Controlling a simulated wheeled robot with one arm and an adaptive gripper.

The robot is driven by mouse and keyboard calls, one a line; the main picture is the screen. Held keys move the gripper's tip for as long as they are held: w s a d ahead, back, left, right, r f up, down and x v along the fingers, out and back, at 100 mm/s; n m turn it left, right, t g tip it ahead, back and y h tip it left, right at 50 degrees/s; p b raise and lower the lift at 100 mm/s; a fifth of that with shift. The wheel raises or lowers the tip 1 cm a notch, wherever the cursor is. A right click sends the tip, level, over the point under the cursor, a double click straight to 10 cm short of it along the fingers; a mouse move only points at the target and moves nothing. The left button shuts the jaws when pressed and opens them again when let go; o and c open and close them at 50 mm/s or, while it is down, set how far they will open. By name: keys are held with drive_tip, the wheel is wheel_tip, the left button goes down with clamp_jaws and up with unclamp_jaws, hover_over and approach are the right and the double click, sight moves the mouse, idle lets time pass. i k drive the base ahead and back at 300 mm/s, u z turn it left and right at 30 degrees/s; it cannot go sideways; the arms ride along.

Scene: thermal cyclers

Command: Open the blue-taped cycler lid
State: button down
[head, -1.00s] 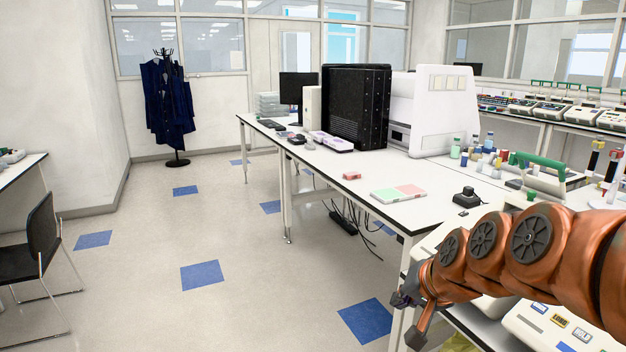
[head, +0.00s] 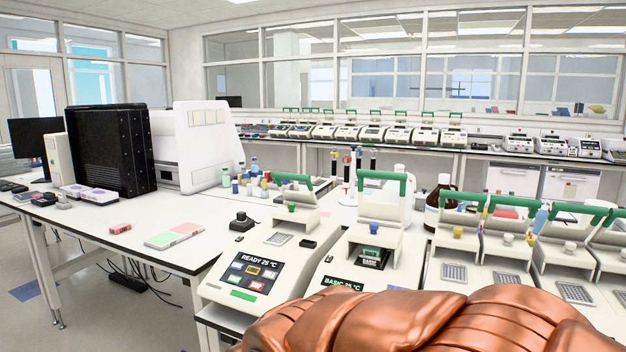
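A row of white thermal cyclers with green lid handles stands on the bench. The nearest left cycler (head: 222,289) shows READY 25 °C on its dark panel and has a green knob (head: 291,207). The cycler to its right (head: 318,270) shows BASIC 25 °C, has a blue knob (head: 374,227) and a raised green handle (head: 386,179). I cannot make out blue tape on any cycler. My copper-coloured arm covers the lower middle and hides the fronts of several cyclers. My gripper is out of view.
More cyclers (head: 458,222) stand close together at right. A brown bottle (head: 439,198) and small bottles stand behind. A black tower (head: 109,150) and a white instrument (head: 200,147) occupy the left bench. Open floor (head: 110,330) shows at lower left.

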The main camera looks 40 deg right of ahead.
sight(389, 235)
drive_tip(key=z, duration=1.55)
drive_tip(key=k, duration=0.6)
drive_tip(key=u, duration=0.75)
drive_tip(key=i, duration=1.7)
drive_tip(key=z, duration=0.6)
